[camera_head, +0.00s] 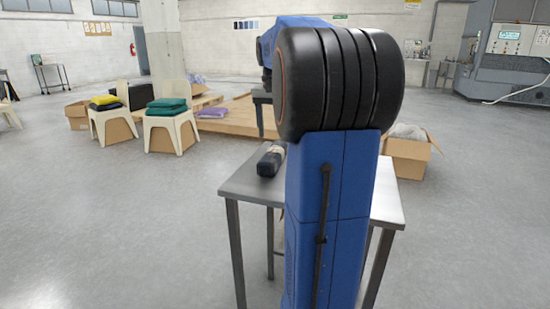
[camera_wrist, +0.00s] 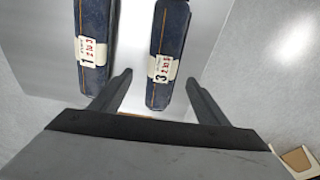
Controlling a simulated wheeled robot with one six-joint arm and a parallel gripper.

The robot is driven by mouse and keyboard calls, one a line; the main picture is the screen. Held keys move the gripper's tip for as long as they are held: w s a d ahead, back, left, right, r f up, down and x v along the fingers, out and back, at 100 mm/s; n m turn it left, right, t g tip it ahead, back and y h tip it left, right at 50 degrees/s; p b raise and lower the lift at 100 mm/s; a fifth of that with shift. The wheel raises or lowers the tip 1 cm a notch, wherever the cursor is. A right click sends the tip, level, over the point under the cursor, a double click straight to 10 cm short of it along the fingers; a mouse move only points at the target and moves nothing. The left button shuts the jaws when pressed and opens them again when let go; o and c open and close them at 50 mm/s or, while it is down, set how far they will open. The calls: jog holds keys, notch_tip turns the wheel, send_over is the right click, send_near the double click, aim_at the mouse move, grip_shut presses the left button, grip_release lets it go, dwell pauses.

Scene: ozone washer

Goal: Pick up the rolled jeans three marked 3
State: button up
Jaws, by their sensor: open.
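The rolled jeans three (camera_wrist: 167,45) are a long dark-blue roll with an orange seam and a white label reading 3 in the wrist view. They lie on the metal table, just ahead of my gripper and in line with the space between its fingers. My gripper (camera_wrist: 157,85) is open and empty, its two fingers spread apart. To the left lies another dark roll, jeans one (camera_wrist: 94,45), with a label marked 1, ahead of the left finger. In the head view one dark roll (camera_head: 269,162) shows on the table; my arm hides the rest.
The metal table (camera_head: 240,186) has thin legs and open floor around it. A cardboard box (camera_head: 409,158) stands behind it at the right. White chairs with folded cloths (camera_head: 167,106) and a wooden pallet (camera_head: 232,122) stand farther back.

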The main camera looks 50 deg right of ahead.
aim_at(275, 150)
jog(key=shift+w+d+f, duration=0.1)
jog(key=shift+w+f, duration=0.05)
jog(key=shift+f, duration=1.35)
jog(key=shift+w+d+f, duration=0.15)
jog(key=shift+w+f, duration=0.05)
jog(key=shift+f, duration=1.3)
jog(key=shift+w+d+f, duration=0.1)
jog(key=shift+w+f, duration=0.05)
jog(key=shift+f, duration=1.35)
jog(key=c, duration=1.4)
